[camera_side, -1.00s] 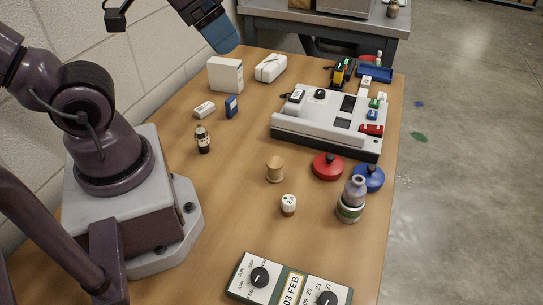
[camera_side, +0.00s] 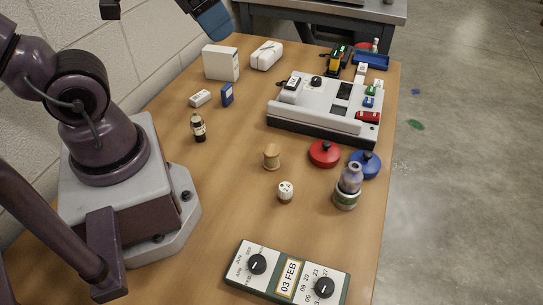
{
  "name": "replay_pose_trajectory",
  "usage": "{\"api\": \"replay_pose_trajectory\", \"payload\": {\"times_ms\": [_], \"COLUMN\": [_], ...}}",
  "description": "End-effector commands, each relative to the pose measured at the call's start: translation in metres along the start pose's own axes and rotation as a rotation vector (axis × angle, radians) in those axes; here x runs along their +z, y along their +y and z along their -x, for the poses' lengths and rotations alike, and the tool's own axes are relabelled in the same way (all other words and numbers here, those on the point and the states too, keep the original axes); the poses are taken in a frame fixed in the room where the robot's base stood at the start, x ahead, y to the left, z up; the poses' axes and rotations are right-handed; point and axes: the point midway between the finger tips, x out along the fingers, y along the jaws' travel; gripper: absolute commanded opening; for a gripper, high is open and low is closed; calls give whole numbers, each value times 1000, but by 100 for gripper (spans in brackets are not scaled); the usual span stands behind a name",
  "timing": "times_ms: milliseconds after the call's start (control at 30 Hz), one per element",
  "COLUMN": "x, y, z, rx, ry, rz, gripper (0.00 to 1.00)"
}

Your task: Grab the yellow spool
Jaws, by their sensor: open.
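A small tan-yellow spool (camera_side: 271,157) stands upright on the wooden table, near the middle of the side view. It is the only spool that I see, and nothing covers it. My gripper (camera_side: 213,19) shows only in part at the top edge, as a dark body with a blue end. It is open, far from the spool, up and to the left of it in the picture. Nothing shows between its jaws, though most of it is cut off by the frame.
Near the spool are a white dotted piece (camera_side: 285,191), a red round lid (camera_side: 324,153), a blue one (camera_side: 365,163), a grey bottle (camera_side: 347,187) and a small dark bottle (camera_side: 198,128). A grey console (camera_side: 325,120) stands behind. A dial box (camera_side: 288,274) lies in front.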

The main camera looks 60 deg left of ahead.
Motion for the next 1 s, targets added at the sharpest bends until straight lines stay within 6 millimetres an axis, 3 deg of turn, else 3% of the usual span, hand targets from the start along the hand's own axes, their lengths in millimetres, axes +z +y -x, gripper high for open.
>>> {"api": "replay_pose_trajectory", "payload": {"times_ms": [133,267,600,800,1000], "x": [12,33,80,85,74], "y": [-23,-33,-25,-22,-36], "z": [-36,-72,-141,-179,-216], "rx": [-23,39,343,569,762], "ry": [-185,-392,-835,-972,-925], "rz": [139,366,1138,1694,2177], "gripper": [65,65,65,65,65]}}
